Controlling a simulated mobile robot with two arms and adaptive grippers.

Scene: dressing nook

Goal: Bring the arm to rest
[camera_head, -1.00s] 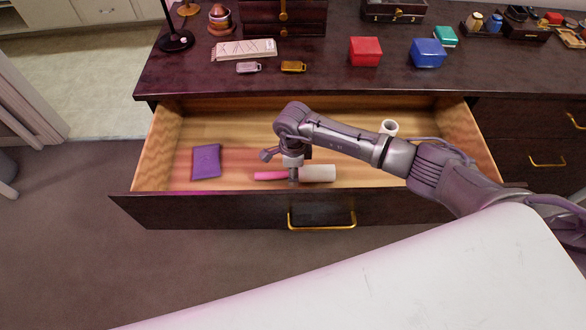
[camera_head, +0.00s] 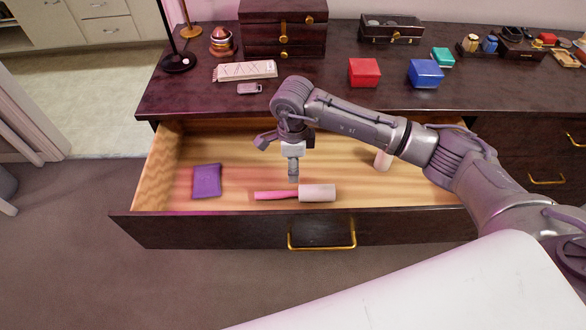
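My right arm reaches in from the right over an open drawer (camera_head: 225,226). My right gripper (camera_head: 293,178) points down above the drawer floor, just behind a pink-handled white roller (camera_head: 317,193). The roller lies flat in the drawer, and the gripper appears clear of it. The fingers show as one narrow shape, so I cannot tell whether they are open or shut. My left gripper is not in view.
The drawer also holds a purple pouch (camera_head: 206,181) and a white cylinder (camera_head: 383,160) partly behind my arm.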

